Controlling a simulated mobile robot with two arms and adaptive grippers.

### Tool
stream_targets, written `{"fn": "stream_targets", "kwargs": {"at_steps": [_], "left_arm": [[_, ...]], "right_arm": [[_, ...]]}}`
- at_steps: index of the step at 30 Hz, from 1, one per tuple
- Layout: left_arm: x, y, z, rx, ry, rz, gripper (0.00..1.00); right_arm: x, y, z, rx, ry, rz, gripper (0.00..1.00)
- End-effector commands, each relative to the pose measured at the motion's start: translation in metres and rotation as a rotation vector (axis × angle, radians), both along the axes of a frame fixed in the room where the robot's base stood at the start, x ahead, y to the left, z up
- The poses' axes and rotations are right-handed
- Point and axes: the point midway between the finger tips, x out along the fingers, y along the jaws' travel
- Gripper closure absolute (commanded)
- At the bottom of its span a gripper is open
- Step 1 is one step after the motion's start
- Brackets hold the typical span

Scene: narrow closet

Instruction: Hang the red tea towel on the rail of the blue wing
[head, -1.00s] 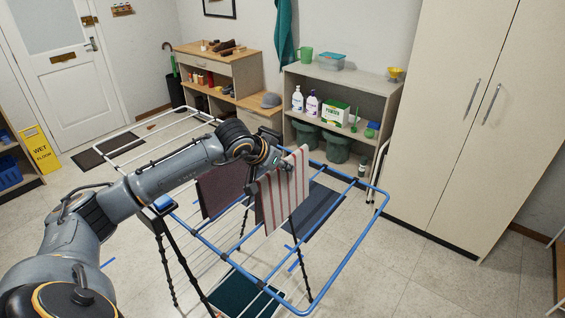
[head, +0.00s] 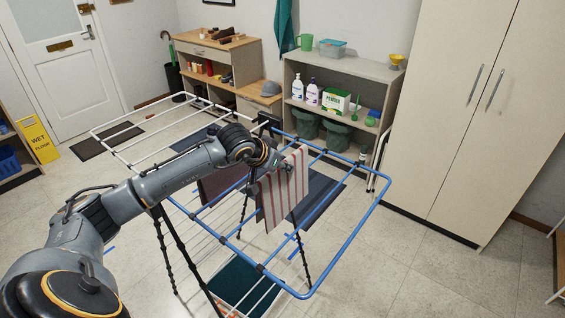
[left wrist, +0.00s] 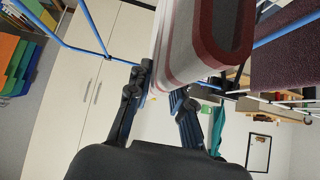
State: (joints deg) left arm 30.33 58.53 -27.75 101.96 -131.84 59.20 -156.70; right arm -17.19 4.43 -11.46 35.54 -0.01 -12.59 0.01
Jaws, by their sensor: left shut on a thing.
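The red and white striped tea towel (head: 283,192) hangs down from my left gripper (head: 284,166) over the blue wing (head: 352,236) of the drying rack. My left gripper is shut on the towel's upper part. In the left wrist view, the towel (left wrist: 205,38) fills the top middle, just beyond the gripper fingers (left wrist: 160,95). Its folded end shows a dark red border. Blue rails (left wrist: 95,28) pass on both sides of it. I cannot tell whether the towel touches a rail. My right gripper is not in view.
A teal cloth (head: 243,284) is lower down. The rack's white wing (head: 135,152) extends back left. A tall cupboard (head: 450,110) and a shelf unit (head: 298,75) stand behind.

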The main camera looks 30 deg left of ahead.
Motion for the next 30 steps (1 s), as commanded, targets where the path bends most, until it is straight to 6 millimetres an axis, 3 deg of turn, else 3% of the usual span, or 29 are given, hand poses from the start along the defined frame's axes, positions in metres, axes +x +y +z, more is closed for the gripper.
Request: {"fn": "stream_targets", "kwargs": {"at_steps": [30], "left_arm": [[0.000,0.000,-0.063,-0.001,0.000,0.001,1.00]], "right_arm": [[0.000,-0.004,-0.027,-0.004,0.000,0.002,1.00]]}}
